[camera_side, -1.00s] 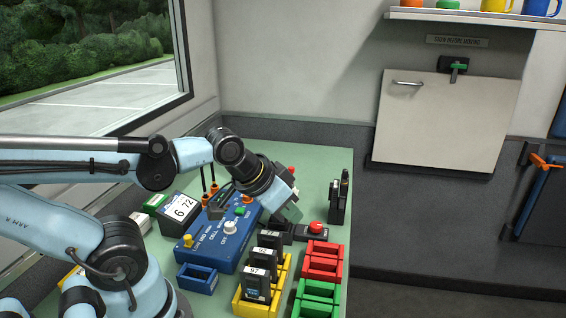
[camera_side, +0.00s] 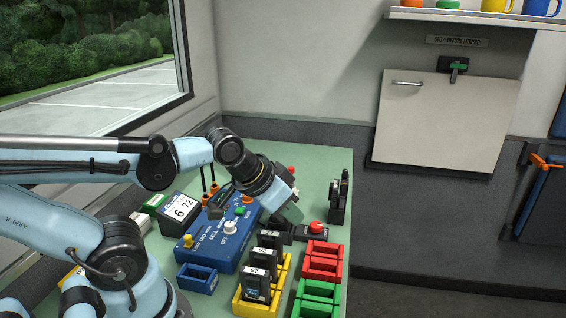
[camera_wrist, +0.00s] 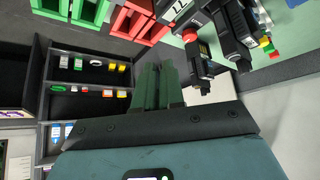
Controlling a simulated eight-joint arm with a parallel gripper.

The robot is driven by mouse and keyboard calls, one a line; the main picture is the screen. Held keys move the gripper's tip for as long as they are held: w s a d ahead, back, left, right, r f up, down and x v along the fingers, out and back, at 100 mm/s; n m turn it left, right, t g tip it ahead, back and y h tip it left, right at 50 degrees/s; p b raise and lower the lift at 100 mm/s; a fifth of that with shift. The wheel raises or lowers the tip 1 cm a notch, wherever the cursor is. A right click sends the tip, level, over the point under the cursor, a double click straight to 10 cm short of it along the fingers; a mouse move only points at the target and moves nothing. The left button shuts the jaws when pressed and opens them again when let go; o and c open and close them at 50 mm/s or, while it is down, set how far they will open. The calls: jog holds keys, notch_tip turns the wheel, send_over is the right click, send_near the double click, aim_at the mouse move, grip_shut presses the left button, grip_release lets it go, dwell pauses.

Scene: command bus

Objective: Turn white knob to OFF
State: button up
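The white knob (camera_side: 230,227) stands on the front part of a blue control box (camera_side: 213,250), with white lettering around it that looks like OFF close by. Which way the knob points is too small to tell. My gripper (camera_side: 293,213) is in the air to the right of the box, above the table and apart from the knob. In the wrist view its green fingers (camera_wrist: 158,88) lie side by side with no clear gap and nothing between them. The knob is not in the wrist view.
A yellow rack (camera_side: 240,304) with several dark cells stands right of the box. A red button unit (camera_side: 314,231) is near my gripper. A display (camera_side: 181,208) stands left, and a blue tray (camera_side: 197,279) in front.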

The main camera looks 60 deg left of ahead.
jog(key=shift+o, duration=1.3)
jog(key=shift+a, duration=0.25)
jog(key=o, duration=0.5)
jog(key=a+m+g, duration=0.1)
jog(key=a+m, duration=0.1)
jog(key=s+a+m+g, duration=0.1)
jog(key=a+m, duration=0.1)
jog(key=m, duration=0.1)
jog(key=a+r+m+g+y, duration=0.1)
jog(key=a+m, duration=0.1)
jog(key=shift+s+a, duration=0.3)
jog(key=shift+s, duration=0.05)
jog(key=shift+c, duration=0.2)
jog(key=r+m+g+h, duration=0.15)
jog(key=m+g, duration=0.25)
jog(key=m, duration=0.7)
send_over(229, 224)
jog(key=shift+y, duration=0.25)
jog(key=shift+f, duration=5.6)
grip_shut()
